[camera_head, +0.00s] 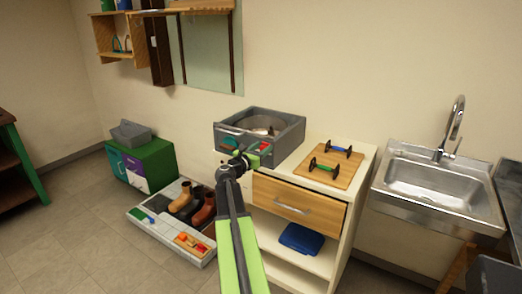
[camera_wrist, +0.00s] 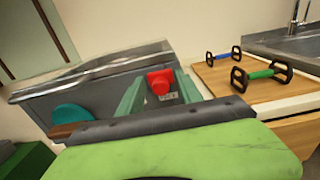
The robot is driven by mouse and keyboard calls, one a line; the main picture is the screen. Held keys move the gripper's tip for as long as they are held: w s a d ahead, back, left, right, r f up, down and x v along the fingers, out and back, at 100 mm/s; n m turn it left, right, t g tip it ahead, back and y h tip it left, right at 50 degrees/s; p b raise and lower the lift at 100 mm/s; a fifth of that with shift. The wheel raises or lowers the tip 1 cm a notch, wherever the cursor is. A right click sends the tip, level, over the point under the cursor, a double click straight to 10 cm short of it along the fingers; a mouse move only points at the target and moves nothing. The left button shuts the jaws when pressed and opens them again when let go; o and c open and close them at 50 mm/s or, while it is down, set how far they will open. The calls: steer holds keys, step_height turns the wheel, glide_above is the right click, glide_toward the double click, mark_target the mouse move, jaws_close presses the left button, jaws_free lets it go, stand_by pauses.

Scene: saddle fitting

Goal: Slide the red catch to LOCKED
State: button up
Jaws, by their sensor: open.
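The red catch (camera_wrist: 160,82) sits on the front face of a grey box (camera_head: 290,132), right of a teal round part (camera_wrist: 72,115). A small pale label (camera_wrist: 168,97) shows just below the catch; its lettering is too small to read. The catch also shows in the head view (camera_head: 264,146) as a small red spot. My gripper (camera_head: 247,158) is in front of the box. In the wrist view its two green fingers (camera_wrist: 160,93) are apart, one on each side of the catch. I cannot tell whether either finger touches it.
The box stands on a white cabinet with a wooden drawer (camera_head: 300,204). A wooden board (camera_head: 345,173) with green and blue handled parts lies to its right, then a sink (camera_head: 432,188). A floor tray (camera_head: 150,226) with boots is at the left.

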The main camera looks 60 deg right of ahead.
steer(key=shift+d, duration=0.15)
jaws_close()
stand_by(1.4)
